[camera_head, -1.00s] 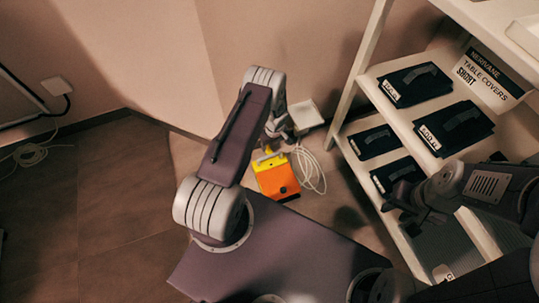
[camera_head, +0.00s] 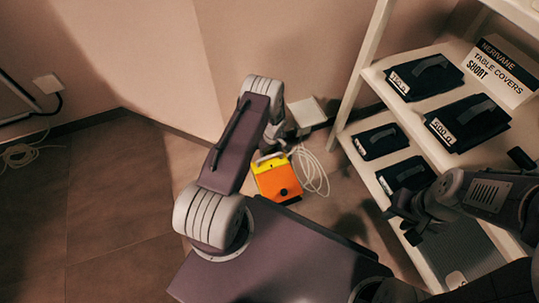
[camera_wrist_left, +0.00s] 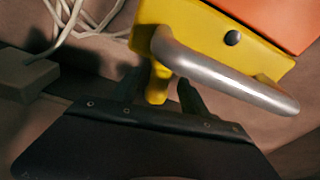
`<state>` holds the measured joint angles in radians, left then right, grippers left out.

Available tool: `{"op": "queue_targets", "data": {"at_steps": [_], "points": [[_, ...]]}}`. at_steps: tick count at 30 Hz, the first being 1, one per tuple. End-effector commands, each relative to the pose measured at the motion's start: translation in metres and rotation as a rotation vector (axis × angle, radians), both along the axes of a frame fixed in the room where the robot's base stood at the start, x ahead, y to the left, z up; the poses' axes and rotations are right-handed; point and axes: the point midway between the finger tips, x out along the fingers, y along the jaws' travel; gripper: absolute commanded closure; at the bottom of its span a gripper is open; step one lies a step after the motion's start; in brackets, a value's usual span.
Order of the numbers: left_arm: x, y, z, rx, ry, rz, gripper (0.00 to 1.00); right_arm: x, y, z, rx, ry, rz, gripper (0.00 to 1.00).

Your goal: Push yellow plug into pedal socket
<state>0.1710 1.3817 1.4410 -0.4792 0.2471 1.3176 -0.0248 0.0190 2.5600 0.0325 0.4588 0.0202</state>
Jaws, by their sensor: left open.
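The pedal is an orange and yellow box (camera_head: 277,181) on the floor in the middle of the head view. In the left wrist view its yellow end (camera_wrist_left: 215,32) carries a silver handle bar (camera_wrist_left: 225,75). The yellow plug (camera_wrist_left: 157,86) is a short stub beside that yellow end; whether it is seated in the socket cannot be told. My left gripper (camera_wrist_left: 159,92) is open, with one dark finger on each side of the plug. In the head view my left arm largely hides this gripper. My right gripper (camera_head: 405,213) is near the shelf, away from the pedal; its jaw opening is unclear.
A pale box (camera_head: 306,112) and a loose white cable (camera_head: 313,172) lie beside the pedal by the wall. A white shelf unit (camera_head: 352,95) with dark folded covers (camera_head: 468,122) stands at right, near my right arm. The floor at left is mostly clear.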

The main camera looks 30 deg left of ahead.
Motion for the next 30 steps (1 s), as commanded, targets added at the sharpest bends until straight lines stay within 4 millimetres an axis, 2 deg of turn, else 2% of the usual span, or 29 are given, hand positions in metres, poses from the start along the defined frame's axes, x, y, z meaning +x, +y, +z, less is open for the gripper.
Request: {"op": "queue_targets", "data": {"at_steps": [2,8,19,30], "points": [[0.000,0.000,0.000,0.000,0.000,0.000,0.47,0.000,0.000,0.000,0.000,0.000,0.000,0.64],[0.000,0.000,0.000,0.000,0.000,0.000,1.00,0.000,0.000,0.000,0.000,0.000,0.000,0.64],[0.001,0.000,0.004,0.000,0.000,0.000,1.00,0.000,0.000,0.003,0.000,0.000,0.000,0.64],[0.004,0.006,0.033,0.001,-0.001,-0.004,1.00,0.000,0.000,0.026,0.000,0.000,0.000,0.64]]}}
